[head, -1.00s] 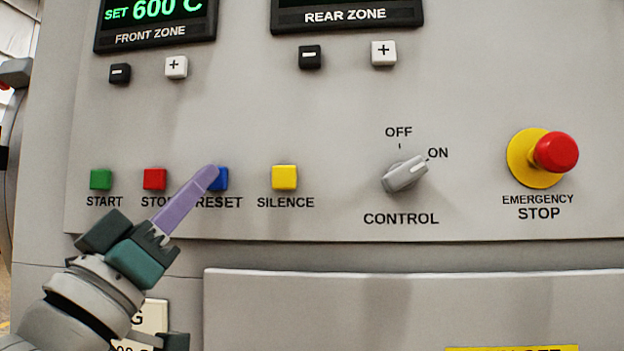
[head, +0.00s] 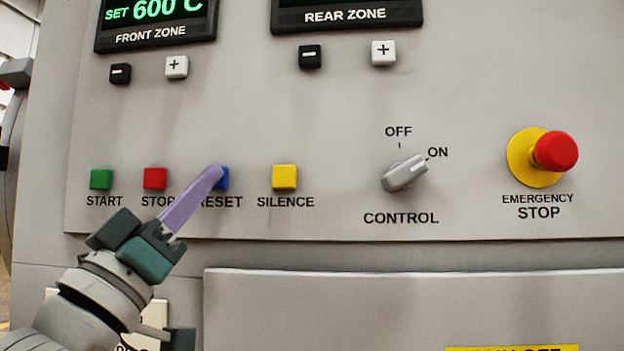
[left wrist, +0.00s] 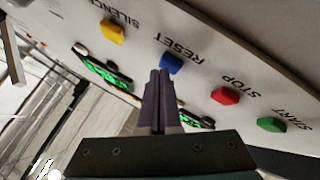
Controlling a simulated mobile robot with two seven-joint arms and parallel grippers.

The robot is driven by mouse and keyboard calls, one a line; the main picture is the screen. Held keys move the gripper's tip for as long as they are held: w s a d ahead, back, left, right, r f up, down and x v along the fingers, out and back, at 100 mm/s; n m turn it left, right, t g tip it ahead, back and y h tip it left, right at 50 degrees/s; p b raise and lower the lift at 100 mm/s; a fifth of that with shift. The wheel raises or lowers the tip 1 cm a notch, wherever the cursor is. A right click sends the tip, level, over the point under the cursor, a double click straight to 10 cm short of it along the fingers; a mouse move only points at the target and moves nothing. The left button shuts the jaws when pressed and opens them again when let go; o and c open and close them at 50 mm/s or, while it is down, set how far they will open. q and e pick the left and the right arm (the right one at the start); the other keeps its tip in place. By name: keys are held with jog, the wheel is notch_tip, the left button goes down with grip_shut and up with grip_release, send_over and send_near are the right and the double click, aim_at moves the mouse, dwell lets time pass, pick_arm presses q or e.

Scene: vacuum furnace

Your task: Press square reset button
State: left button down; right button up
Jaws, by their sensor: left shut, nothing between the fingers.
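The square blue reset button (head: 223,178) sits on the grey panel above the label RESET, partly hidden by my fingers. It also shows in the left wrist view (left wrist: 171,64), just beyond the fingertips. My left gripper (head: 214,174) is shut and empty, its purple fingers pointing up and right at the button. It shows in the left wrist view (left wrist: 160,74) too, with the tips close to the button's lower edge. I cannot tell whether they touch it. My right gripper is out of view.
The red stop button (head: 155,178) and green start button (head: 101,179) are to the left. The yellow silence button (head: 284,177) is to the right. Further right are the control knob (head: 404,173), pointing to ON, and the red emergency stop (head: 556,152).

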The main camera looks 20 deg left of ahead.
pick_arm(q)
jog(key=shift+w, duration=0.2)
jog(key=shift+s+h, duration=0.1)
jog(key=shift+h, duration=0.2)
jog(key=shift+s+d+p, duration=0.15)
jog(key=shift+s+p, duration=0.3)
jog(key=shift+s, duration=0.35)
jog(key=s+p, duration=0.1)
jog(key=s, duration=0.1)
jog(key=s+d+p, duration=0.1)
jog(key=s, duration=0.1)
jog(key=shift+s+d, duration=0.1)
jog(key=shift+s, duration=0.3)
dwell(0.6)
